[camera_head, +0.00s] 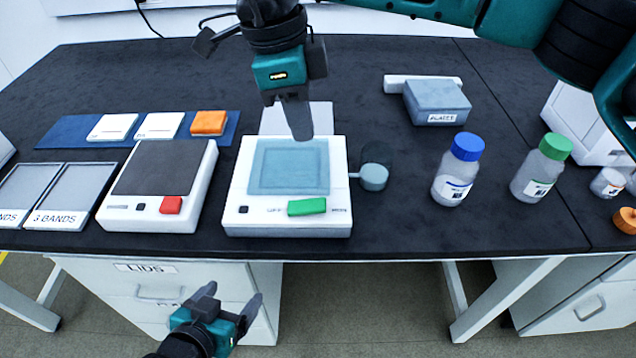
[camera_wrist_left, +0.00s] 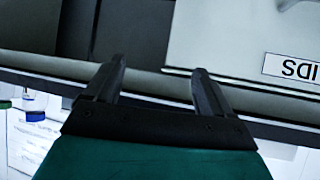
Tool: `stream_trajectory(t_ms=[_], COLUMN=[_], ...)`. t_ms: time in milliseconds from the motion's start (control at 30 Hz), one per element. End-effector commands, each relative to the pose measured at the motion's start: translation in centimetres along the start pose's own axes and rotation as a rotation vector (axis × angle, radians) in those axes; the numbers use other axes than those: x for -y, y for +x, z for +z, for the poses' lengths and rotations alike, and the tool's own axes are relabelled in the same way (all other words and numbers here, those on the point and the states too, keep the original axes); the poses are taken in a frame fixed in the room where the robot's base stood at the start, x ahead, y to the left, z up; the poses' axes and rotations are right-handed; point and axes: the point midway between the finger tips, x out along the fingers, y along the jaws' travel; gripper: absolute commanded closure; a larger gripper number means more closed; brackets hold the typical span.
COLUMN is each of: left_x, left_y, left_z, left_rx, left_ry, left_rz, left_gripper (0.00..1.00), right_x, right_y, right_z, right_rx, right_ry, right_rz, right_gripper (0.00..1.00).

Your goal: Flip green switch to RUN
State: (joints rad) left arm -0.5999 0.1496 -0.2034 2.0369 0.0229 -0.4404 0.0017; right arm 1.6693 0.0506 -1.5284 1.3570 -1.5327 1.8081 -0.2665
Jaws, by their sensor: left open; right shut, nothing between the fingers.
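The green switch (camera_head: 307,207) is on the front face of a white device (camera_head: 240,216) with a blue-tinted square plate (camera_head: 280,170) on top. The small labels on either side of the switch are too small to read, so I cannot tell its position. My right gripper (camera_head: 302,136) is shut and empty, pointing down over the back of the plate, behind the switch. My left gripper (camera_head: 232,298) is open and empty, low in front of the bench. Its two fingers (camera_wrist_left: 158,85) also show apart in the left wrist view, near the cabinet.
A similar device with a red switch (camera_head: 171,205) stands to the left. A cabinet labelled LIDS (camera_head: 200,278) is below the bench. Bench between beaker and blue-capped bottle is clear.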

Motion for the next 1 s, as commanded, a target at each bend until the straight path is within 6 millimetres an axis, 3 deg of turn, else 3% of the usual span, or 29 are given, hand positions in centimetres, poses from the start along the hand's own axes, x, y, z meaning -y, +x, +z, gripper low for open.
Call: stream_trajectory(t_ms=[233, 700, 1000], left_x=[0.1, -0.1, -0.3], left_y=[0.2, 0.4, 0.4], left_z=[0.3, 0.5, 0.5], left_rx=[0.002, 0.003, 0.003], left_ry=[0.000, -0.003, -0.003], left_rz=[-0.002, 0.004, 0.008], left_gripper=[0.16, 0.16, 0.16], right_x=[-0.1, -0.1, -0.1], right_y=[2.5, 11.9, 14.0], right_z=[0.0, 0.0, 0.1], right_rx=[0.001, 0.001, 0.002], right_ry=[-0.001, 0.000, 0.000], right_rz=[0.005, 0.005, 0.002], right_gripper=[1.00, 1.00, 1.00])
